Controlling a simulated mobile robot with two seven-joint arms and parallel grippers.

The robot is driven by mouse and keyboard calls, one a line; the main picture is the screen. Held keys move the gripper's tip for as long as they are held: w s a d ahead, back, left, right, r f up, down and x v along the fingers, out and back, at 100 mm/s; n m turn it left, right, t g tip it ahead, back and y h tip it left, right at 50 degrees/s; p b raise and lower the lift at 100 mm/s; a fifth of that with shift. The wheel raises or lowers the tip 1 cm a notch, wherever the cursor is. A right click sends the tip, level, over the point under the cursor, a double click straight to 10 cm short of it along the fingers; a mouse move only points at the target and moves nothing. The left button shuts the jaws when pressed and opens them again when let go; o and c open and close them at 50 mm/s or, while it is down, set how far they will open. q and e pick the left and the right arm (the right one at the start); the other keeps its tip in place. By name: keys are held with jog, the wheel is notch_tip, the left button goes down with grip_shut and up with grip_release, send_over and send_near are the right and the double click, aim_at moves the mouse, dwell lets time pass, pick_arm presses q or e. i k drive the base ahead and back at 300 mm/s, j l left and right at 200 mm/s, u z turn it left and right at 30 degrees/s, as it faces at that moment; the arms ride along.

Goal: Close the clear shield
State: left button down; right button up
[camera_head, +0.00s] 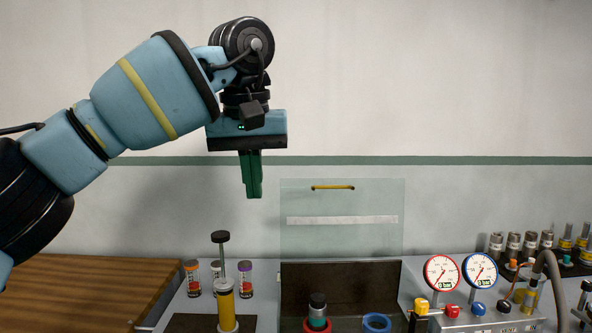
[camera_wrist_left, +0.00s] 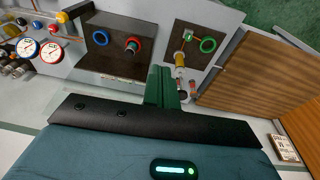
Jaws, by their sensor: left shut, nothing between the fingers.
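The clear shield (camera_head: 350,245) stands upright at the back of the bench in the head view, raised open behind the dark fixture plate (camera_head: 342,283). It has a yellow handle (camera_head: 333,187) near its top edge and a white strip across it. My left gripper (camera_head: 251,190) points down with its green fingers shut and empty. In the picture it is just left of the shield's upper left corner, apart from it. The fingers also show in the left wrist view (camera_wrist_left: 162,88), where I cannot make out the shield. My right gripper is not in view.
Below the shield are a pipe in a red ring (camera_head: 317,312) and a blue ring (camera_head: 377,322). A tall yellow post (camera_head: 226,305) stands left, beside small jars (camera_head: 192,278). Two gauges (camera_head: 440,273) stand right. A wooden table (camera_head: 90,285) lies left. Air above is free.

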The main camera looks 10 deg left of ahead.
aim_at(381, 220)
jog(key=i, duration=1.45)
